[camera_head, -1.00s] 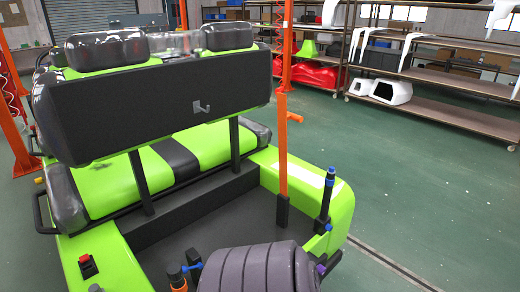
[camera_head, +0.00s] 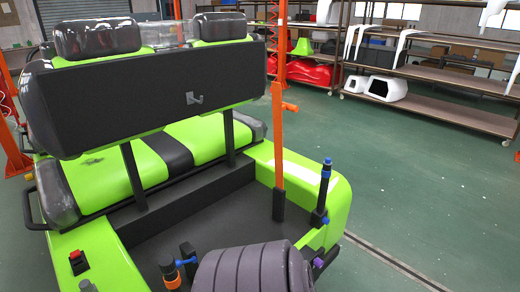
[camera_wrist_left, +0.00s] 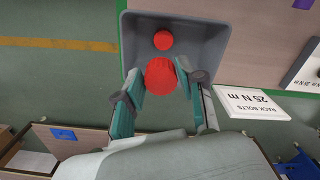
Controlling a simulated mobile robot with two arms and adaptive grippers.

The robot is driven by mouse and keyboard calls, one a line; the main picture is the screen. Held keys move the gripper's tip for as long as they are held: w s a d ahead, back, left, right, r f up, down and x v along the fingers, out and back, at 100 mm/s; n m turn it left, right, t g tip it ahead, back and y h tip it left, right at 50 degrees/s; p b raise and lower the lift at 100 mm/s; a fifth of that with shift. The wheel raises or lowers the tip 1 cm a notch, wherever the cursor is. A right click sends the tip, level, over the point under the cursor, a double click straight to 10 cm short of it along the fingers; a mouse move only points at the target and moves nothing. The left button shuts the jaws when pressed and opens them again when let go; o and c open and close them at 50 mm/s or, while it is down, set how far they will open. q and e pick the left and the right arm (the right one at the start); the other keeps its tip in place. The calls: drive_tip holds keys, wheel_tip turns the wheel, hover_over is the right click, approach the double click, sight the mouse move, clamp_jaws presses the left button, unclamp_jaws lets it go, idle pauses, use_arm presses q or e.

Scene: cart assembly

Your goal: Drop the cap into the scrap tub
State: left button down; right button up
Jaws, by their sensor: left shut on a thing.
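In the left wrist view, my left gripper (camera_wrist_left: 158,88) is shut on a round red cap (camera_wrist_left: 160,74), held between its two fingertips. The grey scrap tub (camera_wrist_left: 217,44) is behind and beyond the fingertips, and the held cap overlaps its open inside in the picture. A second, smaller-looking red round piece (camera_wrist_left: 163,40) appears inside the tub, apart from the held cap. The height of the held cap above the tub floor is hard to tell. Neither gripper can be made out in the head view.
A white "RACK BOLTS 25 N m" sign (camera_wrist_left: 252,102) lies right of the tub. A brown surface (camera_wrist_left: 262,30) adjoins it. In the head view, a green cart (camera_head: 95,247) with a black seat back (camera_head: 150,95) fills the left. Shelving (camera_head: 440,105) stands behind; green floor is clear at right.

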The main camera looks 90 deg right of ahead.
use_arm(q)
drive_tip(key=c, duration=0.6)
unclamp_jaws()
wheel_tip(320, 180, up, 12)
drive_tip(key=shift+r, duration=0.1)
idle(0.5)
